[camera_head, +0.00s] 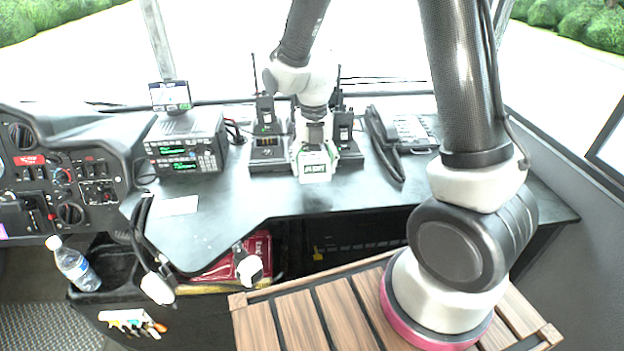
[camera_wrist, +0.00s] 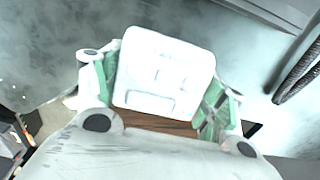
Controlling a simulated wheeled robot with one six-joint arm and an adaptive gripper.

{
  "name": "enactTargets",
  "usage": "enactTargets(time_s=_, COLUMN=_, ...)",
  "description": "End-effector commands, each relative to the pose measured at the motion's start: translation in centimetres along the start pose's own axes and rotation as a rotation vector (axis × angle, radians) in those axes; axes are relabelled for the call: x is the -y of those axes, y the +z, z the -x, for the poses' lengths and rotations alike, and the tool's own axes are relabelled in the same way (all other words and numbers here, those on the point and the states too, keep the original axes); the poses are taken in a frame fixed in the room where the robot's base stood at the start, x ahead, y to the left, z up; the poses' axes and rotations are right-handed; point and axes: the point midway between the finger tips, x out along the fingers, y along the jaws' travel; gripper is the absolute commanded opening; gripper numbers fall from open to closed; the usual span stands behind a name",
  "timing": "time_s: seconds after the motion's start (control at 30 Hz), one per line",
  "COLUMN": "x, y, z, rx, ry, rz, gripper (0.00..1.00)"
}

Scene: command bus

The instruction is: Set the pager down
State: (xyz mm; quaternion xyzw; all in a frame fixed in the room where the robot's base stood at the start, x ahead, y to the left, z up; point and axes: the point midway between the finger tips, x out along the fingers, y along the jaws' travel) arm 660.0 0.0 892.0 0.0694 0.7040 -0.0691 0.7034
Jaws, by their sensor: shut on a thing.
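My gripper (camera_head: 314,158) is above the dark dashboard counter (camera_head: 300,198), in front of the radios. It points down. In the wrist view its green-padded fingers (camera_wrist: 156,88) are shut on the sides of a white, rounded, box-shaped pager (camera_wrist: 165,65). The head view shows the pager (camera_head: 316,172) only as a small pale and green patch at the gripper's end. I cannot tell whether its underside touches the counter.
Handheld radios in chargers (camera_head: 268,152) stand close behind and beside the gripper. A desk phone (camera_head: 408,132) is to the right, a radio unit (camera_head: 186,148) to the left. A white card (camera_head: 177,206) lies on the counter. Bare counter lies in front of the gripper.

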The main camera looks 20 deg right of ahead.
Motion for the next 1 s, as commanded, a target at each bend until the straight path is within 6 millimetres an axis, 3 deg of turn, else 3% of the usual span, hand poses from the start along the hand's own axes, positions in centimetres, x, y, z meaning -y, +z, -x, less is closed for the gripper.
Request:
enactTargets(time_s=0.4, x=0.0, y=0.0, z=-5.3, rx=-0.001, ry=-0.001, rz=0.0, gripper=0.38)
enactTargets(time_s=0.77, x=0.0, y=0.0, z=-5.6, rx=0.0, ry=0.0, rz=0.0, gripper=0.38)
enactTargets(time_s=0.8, x=0.0, y=0.0, z=-5.7, rx=0.0, ry=0.0, rz=0.0, gripper=0.73)
enactTargets(time_s=0.9, x=0.0, y=0.0, z=-5.7, rx=0.001, ry=0.0, rz=0.0, gripper=0.91)
enactTargets(time_s=1.0, x=0.0, y=0.0, z=-5.7, rx=0.001, ry=0.0, rz=0.0, gripper=0.93)
